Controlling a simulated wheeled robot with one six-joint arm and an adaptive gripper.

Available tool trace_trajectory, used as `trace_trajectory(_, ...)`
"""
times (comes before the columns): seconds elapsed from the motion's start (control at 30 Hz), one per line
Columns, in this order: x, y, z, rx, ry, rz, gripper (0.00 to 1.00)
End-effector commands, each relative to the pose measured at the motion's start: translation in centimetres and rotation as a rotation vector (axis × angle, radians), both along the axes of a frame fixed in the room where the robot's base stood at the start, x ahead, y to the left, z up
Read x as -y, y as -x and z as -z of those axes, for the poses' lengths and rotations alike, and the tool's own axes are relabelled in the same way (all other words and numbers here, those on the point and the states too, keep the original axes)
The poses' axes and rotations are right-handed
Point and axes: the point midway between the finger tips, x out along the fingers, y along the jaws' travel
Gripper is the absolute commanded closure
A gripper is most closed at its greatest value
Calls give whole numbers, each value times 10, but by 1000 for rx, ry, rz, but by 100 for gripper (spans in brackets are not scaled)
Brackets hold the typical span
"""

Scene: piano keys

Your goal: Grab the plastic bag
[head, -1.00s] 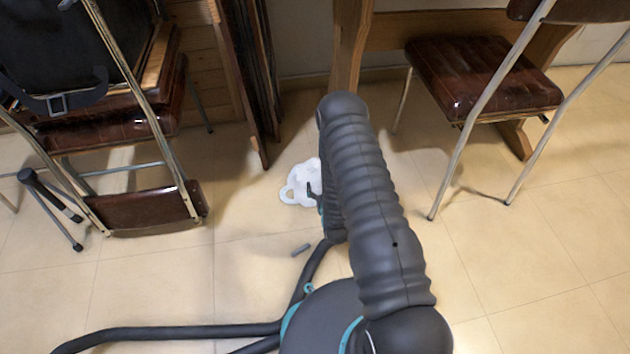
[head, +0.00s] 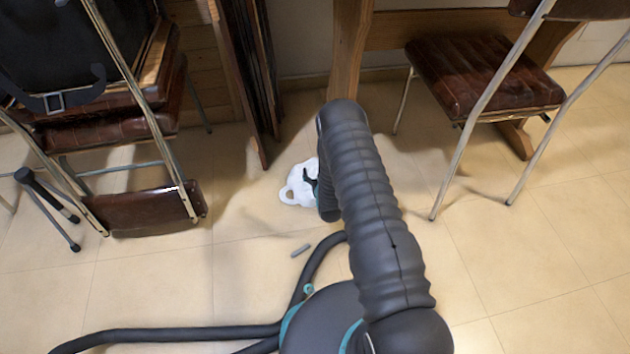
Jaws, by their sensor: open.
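A white plastic bag (head: 297,181) with a looped handle lies on the tiled floor, left of my arm in the middle of the head view. Its right side is hidden behind my arm and gripper. My gripper (head: 310,186) is at the bag's right side, mostly hidden by my own arm. One dark finger shows in front of the white plastic. The gripper is open. I cannot tell whether the finger touches the bag.
A small grey cylinder (head: 301,250) lies on the floor nearer to me. Stacked folding chairs (head: 140,205) stand at the left. A brown padded chair (head: 480,75) is at the right. Dark boards (head: 255,90) lean behind the bag. Floor between is clear.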

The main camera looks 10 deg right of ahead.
Motion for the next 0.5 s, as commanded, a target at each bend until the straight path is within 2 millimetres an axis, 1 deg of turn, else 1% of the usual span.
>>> trace_trajectory(0.07,0,0,0,0,0,0,19)
trace_trajectory(0.1,0,0,0,0,0,0,21)
trace_trajectory(0.17,0,0,0,0,0,0,36)
trace_trajectory(0.2,0,0,0,0,0,0,46)
trace_trajectory(0.27,0,0,0,0,0,0,61)
trace_trajectory(0.3,0,1,0,0,0,0,71)
trace_trajectory(0.5,0,1,0,-1,0,0,73)
